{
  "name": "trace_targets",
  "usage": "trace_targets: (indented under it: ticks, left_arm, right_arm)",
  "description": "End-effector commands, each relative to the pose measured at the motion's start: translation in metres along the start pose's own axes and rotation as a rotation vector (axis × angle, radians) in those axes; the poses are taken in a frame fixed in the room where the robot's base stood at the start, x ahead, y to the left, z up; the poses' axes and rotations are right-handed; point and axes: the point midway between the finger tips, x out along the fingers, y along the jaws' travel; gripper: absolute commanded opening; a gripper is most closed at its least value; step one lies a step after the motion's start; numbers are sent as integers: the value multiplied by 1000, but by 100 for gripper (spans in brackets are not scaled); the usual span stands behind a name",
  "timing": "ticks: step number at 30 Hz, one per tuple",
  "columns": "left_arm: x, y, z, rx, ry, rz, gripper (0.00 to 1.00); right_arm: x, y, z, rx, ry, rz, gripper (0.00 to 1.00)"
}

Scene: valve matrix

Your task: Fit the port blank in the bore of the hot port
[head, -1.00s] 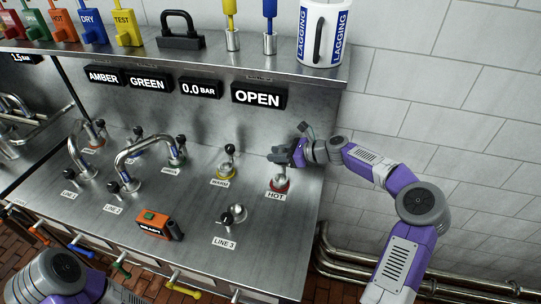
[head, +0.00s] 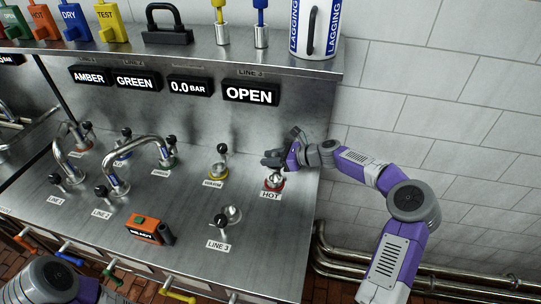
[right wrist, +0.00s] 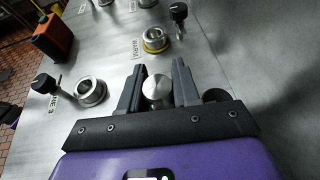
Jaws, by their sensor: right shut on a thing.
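The hot port (head: 274,186), a red-ringed fitting above the HOT label, is at the right of the steel panel. My right gripper (head: 271,162) is right over it. In the right wrist view its two dark fingers (right wrist: 157,88) are on either side of the port blank, a round silver plug (right wrist: 156,90). In the head view silver metal shows between the gripper and the red ring. The blank's lower end and the bore are hidden, so I cannot tell how deep it sits. My left gripper is out of view.
The warm port (head: 216,174) with a yellow ring and the LINE 3 port (head: 231,214) stand nearby, each with a black-knobbed lever. An orange device (head: 146,229) lies on the panel. A shelf (head: 200,55) holds a white LAGGING canister (head: 317,28) above.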

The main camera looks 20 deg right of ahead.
Motion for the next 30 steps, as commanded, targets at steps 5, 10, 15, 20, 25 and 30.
trace_targets:
  ticks: [5, 10, 15, 20, 25, 30]
  left_arm:
    - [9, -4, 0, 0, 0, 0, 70]
    - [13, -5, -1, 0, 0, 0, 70]
    - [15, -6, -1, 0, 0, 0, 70]
    - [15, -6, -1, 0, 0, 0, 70]
    - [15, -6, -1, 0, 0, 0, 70]
    - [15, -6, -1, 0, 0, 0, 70]
  right_arm:
    - [8, 0, -18, 0, 0, 0, 0]
    - [12, 0, -28, 0, -1, 1, 0]
    - [14, 0, -32, 0, -1, 1, 0]
    - [14, 0, -33, -1, 0, 1, 0]
    - [14, 0, -32, -1, 0, 1, 0]
    - [13, 0, -32, -1, 0, 1, 0]
